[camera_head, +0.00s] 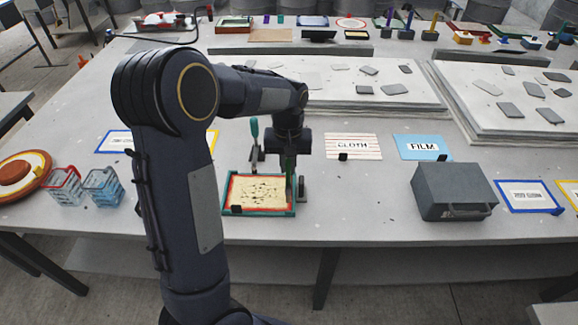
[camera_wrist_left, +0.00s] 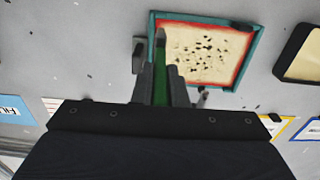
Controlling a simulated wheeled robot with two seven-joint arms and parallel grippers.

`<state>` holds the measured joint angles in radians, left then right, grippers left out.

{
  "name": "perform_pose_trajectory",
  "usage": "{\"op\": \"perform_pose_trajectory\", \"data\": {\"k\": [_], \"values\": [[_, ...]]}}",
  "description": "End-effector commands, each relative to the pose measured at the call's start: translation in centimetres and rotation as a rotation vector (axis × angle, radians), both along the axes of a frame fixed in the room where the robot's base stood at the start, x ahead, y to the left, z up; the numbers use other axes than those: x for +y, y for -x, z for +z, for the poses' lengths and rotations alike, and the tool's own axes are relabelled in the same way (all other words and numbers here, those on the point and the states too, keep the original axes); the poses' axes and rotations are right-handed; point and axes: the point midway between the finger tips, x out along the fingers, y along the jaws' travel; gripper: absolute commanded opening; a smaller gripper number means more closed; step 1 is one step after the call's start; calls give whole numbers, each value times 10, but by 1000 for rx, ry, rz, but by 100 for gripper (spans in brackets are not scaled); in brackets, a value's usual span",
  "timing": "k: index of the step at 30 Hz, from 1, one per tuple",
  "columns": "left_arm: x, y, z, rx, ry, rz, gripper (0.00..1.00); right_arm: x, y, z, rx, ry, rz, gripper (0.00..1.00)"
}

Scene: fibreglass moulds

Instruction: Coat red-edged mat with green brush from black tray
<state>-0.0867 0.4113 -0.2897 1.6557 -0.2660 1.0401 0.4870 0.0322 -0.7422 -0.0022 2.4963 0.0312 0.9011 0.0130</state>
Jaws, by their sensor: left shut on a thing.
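The red-edged mat (camera_head: 258,192) lies flat inside a teal frame (camera_head: 258,213) on the table, and it also shows in the left wrist view (camera_wrist_left: 200,55). Its cream surface has dark specks scattered over the middle. My left gripper (camera_head: 289,168) points down at the mat's right edge in the head view. It is shut on the green brush (camera_wrist_left: 160,80), whose end reaches the frame's edge; I cannot tell whether it touches. A black tray (camera_wrist_left: 285,57) with cream contents stands beside the frame in the left wrist view; my arm hides it in the head view. My right gripper is not in view.
A teal-handled tool (camera_head: 254,130) stands upright behind the frame. A grey case (camera_head: 453,192) sits to the right, with CLOTH (camera_head: 353,146) and FILM (camera_head: 421,147) cards behind. Wire baskets (camera_head: 103,187) stand at left. The table between frame and case is mostly clear.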

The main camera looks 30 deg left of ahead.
Motion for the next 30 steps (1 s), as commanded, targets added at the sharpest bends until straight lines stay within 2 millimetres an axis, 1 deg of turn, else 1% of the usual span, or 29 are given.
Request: {"op": "perform_pose_trajectory", "data": {"k": [1,16,20,30], "values": [[1,1,8,4,0,1,0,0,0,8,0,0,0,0],[7,1,52,1,0,-2,0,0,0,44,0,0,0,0],[8,2,56,3,-1,-3,0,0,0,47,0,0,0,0],[8,2,55,3,-1,-3,0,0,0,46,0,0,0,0]]}}
